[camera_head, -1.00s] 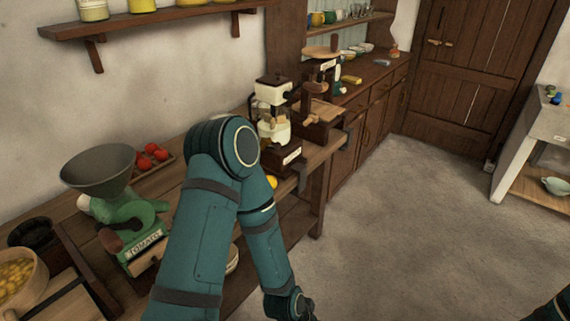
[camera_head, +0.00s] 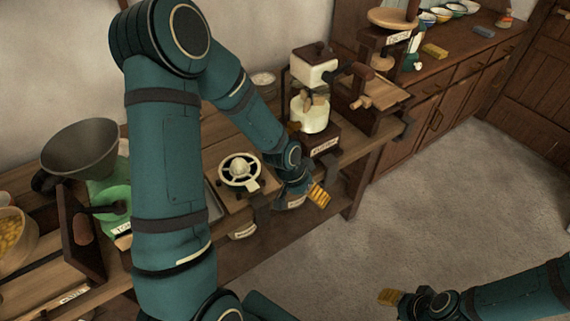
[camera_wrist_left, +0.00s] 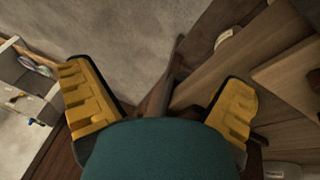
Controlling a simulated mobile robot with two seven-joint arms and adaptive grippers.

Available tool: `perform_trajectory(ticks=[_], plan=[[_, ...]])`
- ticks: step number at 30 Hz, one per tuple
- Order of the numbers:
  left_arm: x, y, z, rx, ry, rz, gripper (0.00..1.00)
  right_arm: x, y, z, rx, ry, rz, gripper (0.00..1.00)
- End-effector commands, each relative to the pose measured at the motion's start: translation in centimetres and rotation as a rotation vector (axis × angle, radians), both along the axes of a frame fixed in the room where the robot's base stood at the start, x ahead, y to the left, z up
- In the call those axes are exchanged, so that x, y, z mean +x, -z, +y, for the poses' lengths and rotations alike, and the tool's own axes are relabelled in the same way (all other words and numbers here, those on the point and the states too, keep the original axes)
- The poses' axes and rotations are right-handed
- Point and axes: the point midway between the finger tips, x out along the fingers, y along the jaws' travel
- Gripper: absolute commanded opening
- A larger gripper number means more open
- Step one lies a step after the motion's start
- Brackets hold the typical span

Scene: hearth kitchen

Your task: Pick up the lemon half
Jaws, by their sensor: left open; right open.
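I cannot make out the lemon half in either view now; my left arm covers part of the bench. My left gripper (camera_head: 318,195) is at the bench's front edge, right of the white juicer (camera_head: 240,172). In the left wrist view, the two yellow fingers of my left gripper (camera_wrist_left: 168,100) stand wide apart. Nothing is between them but the bench edge and floor beyond. My right gripper (camera_head: 390,297) is low at the front right over the floor, open, with no object seen in it.
A cream grinder (camera_head: 312,100) stands on the bench behind my left gripper. A wooden press (camera_head: 375,95) is to its right. A green mill with a grey hopper (camera_head: 80,150) stands at the left. The floor (camera_head: 430,200) is clear.

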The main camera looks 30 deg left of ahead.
Motion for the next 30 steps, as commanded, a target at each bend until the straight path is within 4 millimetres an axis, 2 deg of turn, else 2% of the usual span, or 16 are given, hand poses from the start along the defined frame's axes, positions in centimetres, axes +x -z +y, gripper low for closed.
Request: perform_trajectory(ticks=[1,3,6,9,11,21,30], plan=[[1.0,-3.3,2.9,0.048,0.011,-0.023,1.0,-0.1,-1.2,0.0,0.0,0.001,0.001,0.47],[1.6,-6.0,6.0,0.109,0.033,-0.032,1.0,-0.1,-1.8,0.0,0.0,0.001,0.003,0.47],[1.9,-8.9,9.2,0.177,0.052,-0.034,1.0,-0.1,-2.3,0.0,0.0,0.002,0.003,0.47],[1.9,-9.9,10.8,0.213,0.06,-0.029,1.0,-0.1,-2.4,0.0,0.0,0.003,0.004,0.47],[2.0,-9.6,11.1,0.22,0.065,-0.027,1.0,-0.2,-2.2,0.0,0.001,0.001,0.005,0.47],[3.6,-3.6,10.7,0.22,0.067,-0.026,1.0,-0.6,-0.7,0.1,0.003,-0.006,0.015,0.47],[4.4,-1.6,10.5,0.219,0.066,-0.029,1.0,-0.7,-0.3,0.1,0.003,-0.008,0.016,0.47]])
